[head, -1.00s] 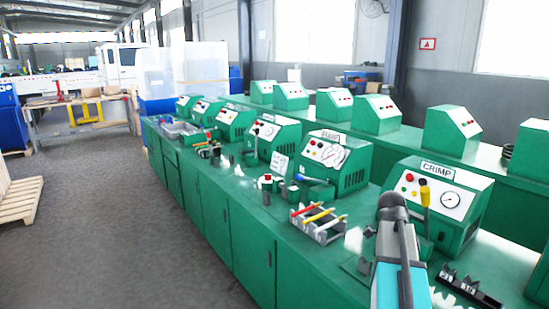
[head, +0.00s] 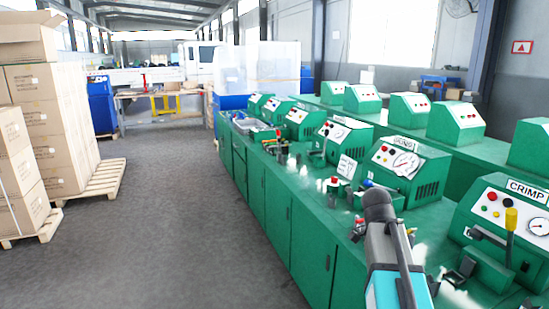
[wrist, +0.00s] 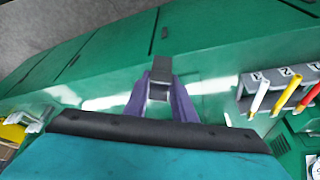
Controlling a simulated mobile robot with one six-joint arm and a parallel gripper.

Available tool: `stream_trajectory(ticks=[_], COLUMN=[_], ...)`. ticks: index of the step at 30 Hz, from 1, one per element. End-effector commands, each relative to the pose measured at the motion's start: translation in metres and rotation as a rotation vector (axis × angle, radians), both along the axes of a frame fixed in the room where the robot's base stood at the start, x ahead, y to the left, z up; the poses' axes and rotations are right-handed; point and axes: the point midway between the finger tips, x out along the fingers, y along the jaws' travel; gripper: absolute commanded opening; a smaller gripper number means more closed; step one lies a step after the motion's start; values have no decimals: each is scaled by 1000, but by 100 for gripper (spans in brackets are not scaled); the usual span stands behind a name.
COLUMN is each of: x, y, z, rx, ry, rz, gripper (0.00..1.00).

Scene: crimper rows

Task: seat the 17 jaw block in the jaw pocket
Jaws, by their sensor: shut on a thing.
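In the wrist view my gripper (wrist: 160,92) has its purple fingers shut on a small dark grey block (wrist: 161,68). No number shows on the block, so I cannot confirm it is the 17 jaw block. Below it is the green bench top (wrist: 212,62). In the head view my arm covers the fingers and the block. The green CRIMP machine (head: 508,222), with a gauge and a yellow-topped lever, stands at the right. Dark fittings (head: 462,271) sit in front of it; I cannot tell which of them is the jaw pocket.
A grey numbered rack (wrist: 262,77) with coloured handles stands at the right of the wrist view. More green machines (head: 407,167) line the long bench. Stacked cartons (head: 48,115) on pallets (head: 93,187) stand at the left. The floor (head: 185,220) between is clear.

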Motion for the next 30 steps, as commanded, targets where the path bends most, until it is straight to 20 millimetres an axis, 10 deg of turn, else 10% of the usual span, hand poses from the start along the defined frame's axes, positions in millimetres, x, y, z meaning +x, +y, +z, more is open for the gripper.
stream_trajectory(ticks=[18, 30], x=[50, 65], y=[144, 176], z=[24, 34], rx=[-1, -1], ry=[-2, -2], rz=[759, 1166], gripper=[0, 0])
